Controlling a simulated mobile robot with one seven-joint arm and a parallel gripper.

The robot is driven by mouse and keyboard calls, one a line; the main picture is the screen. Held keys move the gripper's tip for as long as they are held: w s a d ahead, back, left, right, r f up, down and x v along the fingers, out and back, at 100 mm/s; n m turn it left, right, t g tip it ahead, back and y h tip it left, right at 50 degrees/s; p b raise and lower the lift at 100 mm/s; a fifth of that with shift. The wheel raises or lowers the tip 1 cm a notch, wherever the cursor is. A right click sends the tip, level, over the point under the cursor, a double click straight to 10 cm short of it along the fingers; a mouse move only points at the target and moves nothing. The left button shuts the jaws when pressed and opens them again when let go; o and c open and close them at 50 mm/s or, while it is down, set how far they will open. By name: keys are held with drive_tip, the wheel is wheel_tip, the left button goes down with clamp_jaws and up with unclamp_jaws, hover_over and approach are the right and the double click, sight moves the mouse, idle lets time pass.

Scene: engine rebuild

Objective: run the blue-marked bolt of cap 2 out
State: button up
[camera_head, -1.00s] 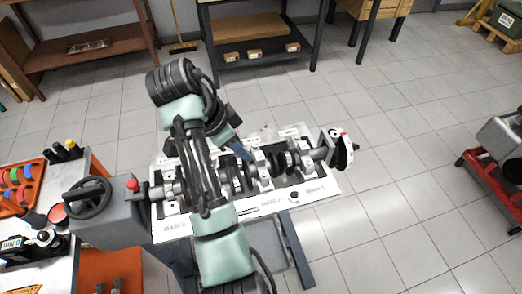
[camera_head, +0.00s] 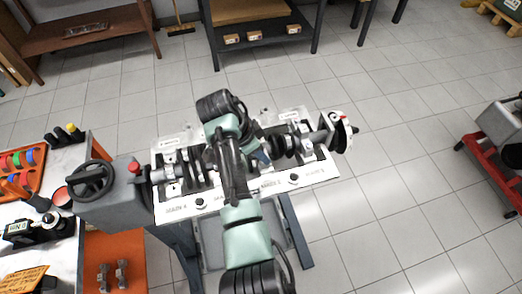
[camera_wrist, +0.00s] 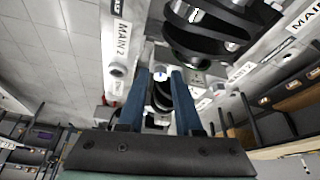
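In the wrist view a bolt head with a blue mark (camera_wrist: 160,74) shows between the tips of the two blue fingers of my gripper (camera_wrist: 161,78). The fingers stand apart, with the bolt between them; firm contact is not visible. A "MAIN 2" label (camera_wrist: 122,38) is on the light plate to the left. The dark crankshaft (camera_wrist: 205,38) is above and to the right. In the head view the crankshaft (camera_head: 284,143) lies along the engine plate, and my arm hides its middle, the fingertips and the bolt.
A grey housing with a handwheel (camera_head: 92,181) stands at the left end of the plate. A flange with a red mark (camera_head: 341,131) is at the right end. An orange tray (camera_head: 22,170) and tools are at far left. A red stand (camera_head: 483,166) is at far right; open floor lies between.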

drive_tip(key=shift+f, duration=0.1)
clamp_jaws()
drive_tip(key=shift+d, duration=0.1)
idle(0.4)
